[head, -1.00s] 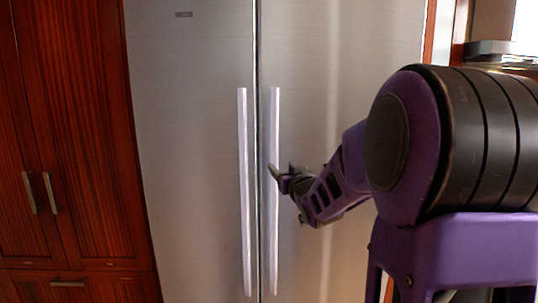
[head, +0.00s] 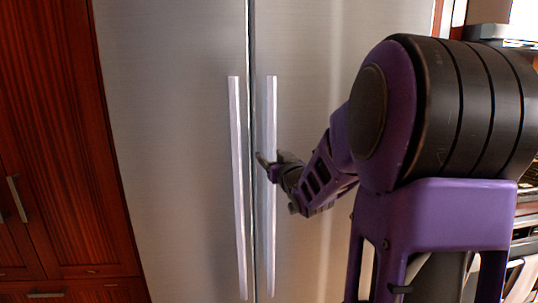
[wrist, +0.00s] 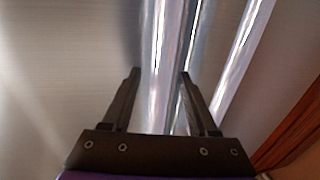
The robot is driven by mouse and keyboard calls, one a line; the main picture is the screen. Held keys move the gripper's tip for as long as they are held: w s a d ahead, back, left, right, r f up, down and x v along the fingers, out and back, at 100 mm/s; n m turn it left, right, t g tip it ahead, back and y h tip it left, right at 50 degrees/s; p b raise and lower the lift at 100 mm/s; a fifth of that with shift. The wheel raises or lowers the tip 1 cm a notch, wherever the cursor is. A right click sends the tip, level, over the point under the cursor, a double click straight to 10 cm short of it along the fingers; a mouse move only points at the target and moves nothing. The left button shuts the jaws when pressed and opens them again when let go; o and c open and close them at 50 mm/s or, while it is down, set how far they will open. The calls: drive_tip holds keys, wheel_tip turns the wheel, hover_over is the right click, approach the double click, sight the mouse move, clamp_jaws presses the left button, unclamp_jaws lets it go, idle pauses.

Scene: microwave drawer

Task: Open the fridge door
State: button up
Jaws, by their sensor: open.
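The fridge (head: 170,130) is a tall steel unit with two closed doors that meet at a vertical gap. The left door has a long pale handle (head: 238,190) and the right door has a matching handle (head: 271,220). My gripper (head: 268,165) is at the right door's handle, at about its middle height. In the wrist view my gripper (wrist: 159,75) is open, and the right door's handle (wrist: 158,60) runs between its two fingers. The left door's handle (wrist: 245,50) lies outside the fingers. I cannot tell whether either finger touches the handle.
Dark red wooden cabinets (head: 60,130) stand left of the fridge, and their edge also shows in the wrist view (wrist: 292,135). At the right edge are a counter and what looks like an oven (head: 522,250), partly hidden by my arm.

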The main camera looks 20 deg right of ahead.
clamp_jaws()
idle(1.4)
